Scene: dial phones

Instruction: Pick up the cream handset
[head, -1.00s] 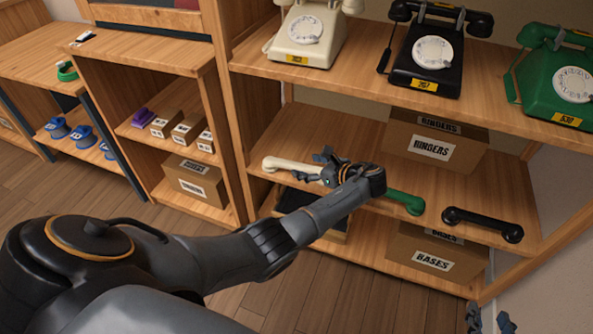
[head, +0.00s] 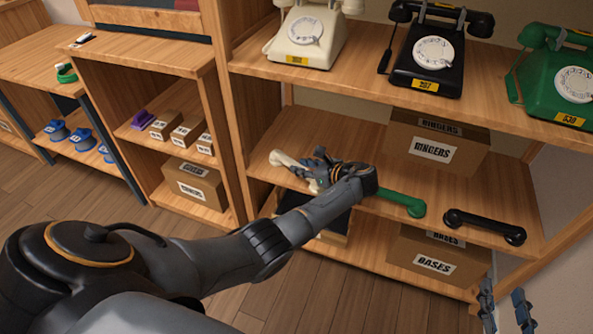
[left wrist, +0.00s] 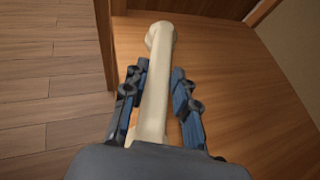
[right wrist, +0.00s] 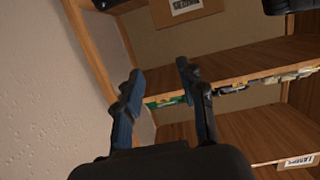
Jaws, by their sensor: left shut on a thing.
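The cream handset (head: 287,162) is at the left end of the middle shelf (head: 345,138), its far part partly hidden by my left gripper (head: 318,174). In the left wrist view the handset (left wrist: 154,95) runs lengthwise between the two fingers of my left gripper (left wrist: 160,85), which is shut on it. One rounded end sticks out beyond the fingertips. I cannot tell whether the handset touches the shelf. My right gripper (head: 506,308) is at the lower right of the head view. The right wrist view shows its fingers (right wrist: 160,78) apart with nothing between them.
A green handset (head: 403,203) and a black handset (head: 485,226) lie to the right on the same shelf. A RINGERS box (head: 470,152) stands behind them. Cream (head: 330,40), black (head: 425,75) and green (head: 545,85) phones stand on the shelf above. A BASES box (head: 470,262) is below.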

